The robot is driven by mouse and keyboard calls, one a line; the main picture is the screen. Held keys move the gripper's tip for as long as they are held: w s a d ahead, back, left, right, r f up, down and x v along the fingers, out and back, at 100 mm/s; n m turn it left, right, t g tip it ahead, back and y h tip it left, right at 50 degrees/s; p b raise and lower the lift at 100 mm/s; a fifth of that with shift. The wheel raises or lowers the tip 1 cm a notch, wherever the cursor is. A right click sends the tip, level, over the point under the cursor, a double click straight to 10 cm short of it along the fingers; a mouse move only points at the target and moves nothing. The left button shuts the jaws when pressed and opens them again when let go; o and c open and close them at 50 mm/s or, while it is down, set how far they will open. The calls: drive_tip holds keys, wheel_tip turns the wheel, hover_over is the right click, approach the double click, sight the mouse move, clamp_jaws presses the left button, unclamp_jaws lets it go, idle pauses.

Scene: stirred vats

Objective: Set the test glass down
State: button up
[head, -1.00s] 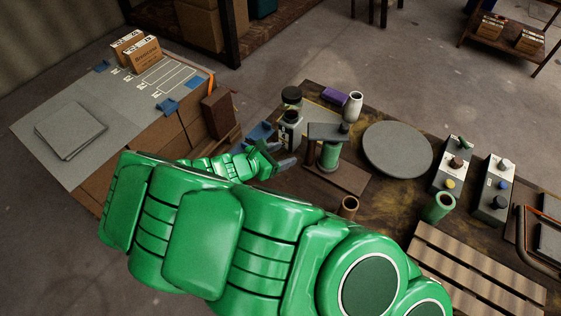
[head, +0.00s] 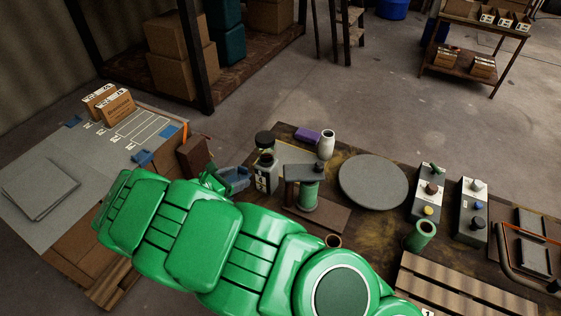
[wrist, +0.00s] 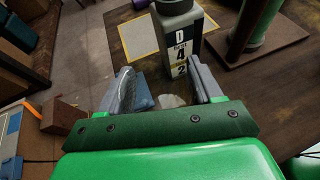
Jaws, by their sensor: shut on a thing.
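The test glass is hard to make out. In the wrist view a clear, glassy shape (wrist: 126,90) shows by the left finger, and a pale round patch (wrist: 172,100) lies between the fingers. I take these to be the glass, held in my gripper (wrist: 168,88), whose fingers stand well apart around it. In the head view my gripper (head: 234,178) is left of the grey labelled bottle (head: 264,178), and the glass cannot be told there. The bottle stands just beyond my fingers in the wrist view. A blue piece (wrist: 143,98) shows between the fingers.
A yellow-outlined mat (wrist: 140,38) lies behind the bottle. A green-columned stand (head: 308,192) is right of it, then a round grey plate (head: 373,182) and switch boxes (head: 429,192). A brown block (head: 194,157) stands left of my gripper, near the grey-topped table (head: 35,235).

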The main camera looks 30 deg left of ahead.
drive_tip(key=w+a+r+m+g+h, duration=0.1)
drive_tip(key=w+a+m+h, duration=0.15)
drive_tip(key=w, duration=1.05)
drive_tip(key=w+d+r+m+g+h, duration=0.1)
drive_tip(key=w+d+m+g+h, duration=0.15)
drive_tip(key=w+d, duration=0.7)
drive_tip(key=shift+m+h, duration=0.4)
drive_tip(key=shift+w+a+f, duration=0.35)
drive_tip(key=shift+f, duration=1.15)
drive_tip(key=shift+w+a+f, duration=0.35)
drive_tip(key=shift+w+f, duration=0.05)
drive_tip(key=shift+f, duration=1.15)
drive_tip(key=shift+w+a+f, duration=0.35)
drive_tip(key=shift+f, duration=1.15)
drive_tip(key=o, duration=1.1)
drive_tip(key=shift+f, duration=0.1)
drive_tip(key=shift+c, duration=0.2)
